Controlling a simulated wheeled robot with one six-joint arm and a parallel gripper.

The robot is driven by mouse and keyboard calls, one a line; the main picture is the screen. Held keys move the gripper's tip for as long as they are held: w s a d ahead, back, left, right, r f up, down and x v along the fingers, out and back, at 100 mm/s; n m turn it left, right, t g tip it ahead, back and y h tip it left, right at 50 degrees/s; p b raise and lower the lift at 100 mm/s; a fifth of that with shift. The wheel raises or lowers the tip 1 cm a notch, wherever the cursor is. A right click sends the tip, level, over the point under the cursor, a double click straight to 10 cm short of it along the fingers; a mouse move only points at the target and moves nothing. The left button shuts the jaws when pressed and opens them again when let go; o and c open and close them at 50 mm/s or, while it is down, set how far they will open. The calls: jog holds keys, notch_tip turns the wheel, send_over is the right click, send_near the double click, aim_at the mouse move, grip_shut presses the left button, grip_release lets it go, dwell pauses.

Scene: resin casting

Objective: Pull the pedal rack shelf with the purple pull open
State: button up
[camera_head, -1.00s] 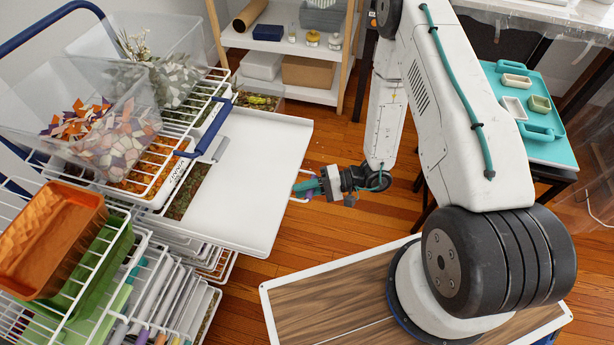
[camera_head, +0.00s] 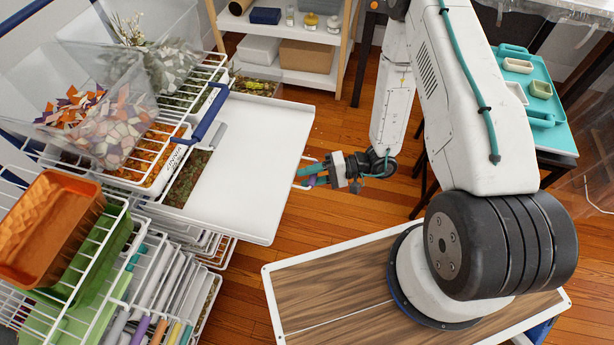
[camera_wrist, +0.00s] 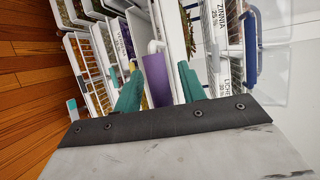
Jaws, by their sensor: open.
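The shelf with the purple pull (camera_wrist: 157,80) is a wide white panel (camera_head: 245,165) that stands far out of the rack, over the floor. Its white bar handle is at its right edge in the head view, and the purple grip also shows there (camera_head: 311,182). My gripper (camera_head: 316,173) is at this handle. In the wrist view its teal fingers (camera_wrist: 157,92) are open, one on each side of the purple pull. Small gaps seem to show beside the pull. Finger contact with it is hard to tell.
The white wire rack (camera_head: 150,225) fills the left, with several other coloured pulls below. An orange tray (camera_head: 45,225) and clear bins of shards sit on it. A shelf unit (camera_head: 345,70) stands behind; a teal tray (camera_head: 550,145) is at right. Wooden floor is free around my gripper.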

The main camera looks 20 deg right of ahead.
jog(key=v, duration=0.7)
jog(key=shift+d, duration=0.1)
dwell(0.4)
jog(key=s+d+r+n+h, duration=0.1)
jog(key=s+r+h, duration=0.4)
jog(key=r, duration=0.9)
jog(key=s+d+r+h, duration=0.2)
jog(key=s+r+h, duration=0.3)
jog(key=r, duration=0.9)
jog(key=s+d+r+n+h, duration=0.1)
jog(key=s+r+h, duration=0.4)
jog(key=r, duration=0.9)
jog(key=shift+s+d+r+n+g+h, duration=0.25)
jog(key=shift+s+d+g+h, duration=0.2)
jog(key=shift+s, duration=0.6)
